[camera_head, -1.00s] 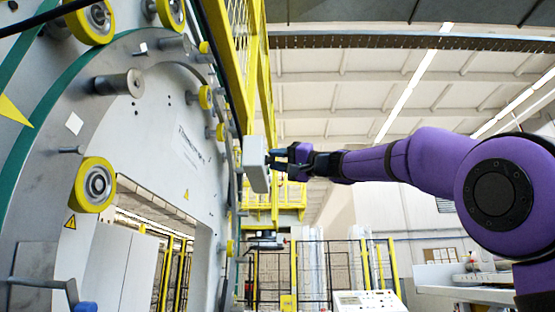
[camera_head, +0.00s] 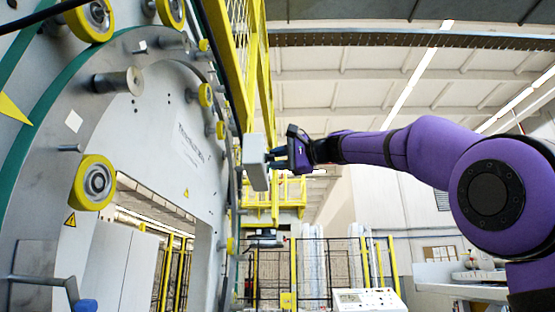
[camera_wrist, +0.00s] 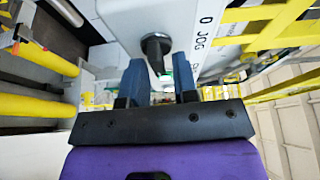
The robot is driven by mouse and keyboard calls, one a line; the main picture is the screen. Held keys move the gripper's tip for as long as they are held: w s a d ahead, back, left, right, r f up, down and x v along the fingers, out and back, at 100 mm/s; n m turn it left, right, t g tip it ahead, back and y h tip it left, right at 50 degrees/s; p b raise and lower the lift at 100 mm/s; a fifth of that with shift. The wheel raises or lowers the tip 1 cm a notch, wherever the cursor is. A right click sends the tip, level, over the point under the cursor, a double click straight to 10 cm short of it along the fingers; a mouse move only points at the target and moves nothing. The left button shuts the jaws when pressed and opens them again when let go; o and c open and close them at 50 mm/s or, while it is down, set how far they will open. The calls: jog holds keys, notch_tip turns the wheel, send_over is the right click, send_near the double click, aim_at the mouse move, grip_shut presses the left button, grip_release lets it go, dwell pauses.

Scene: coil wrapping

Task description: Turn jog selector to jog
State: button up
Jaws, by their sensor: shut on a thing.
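The grey-white control box (camera_head: 255,164) hangs beside the big ring machine in the head view. In the wrist view its face (camera_wrist: 192,20) carries the printed marks "0" and "JOG". The jog selector (camera_wrist: 155,44) is a dark round knob standing out from that face. My gripper (camera_wrist: 160,78) has its two blue-grey fingers on either side of the selector and is shut on it. In the head view my gripper (camera_head: 276,158) reaches the box from the right, and the selector is hidden there. Which mark the selector points at cannot be told.
The ring machine (camera_head: 150,140) with yellow rollers (camera_head: 93,183) fills the left. A yellow frame (camera_head: 244,60) rises behind the box. A fence (camera_head: 325,270) and a white console (camera_head: 367,301) stand lower down. The space below my arm looks open.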

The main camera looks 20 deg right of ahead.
jog(key=shift+m, duration=0.3)
jog(key=o, duration=0.6)
jog(key=v, duration=1.1)
jog(key=shift+w+a, duration=0.1)
dwell(0.3)
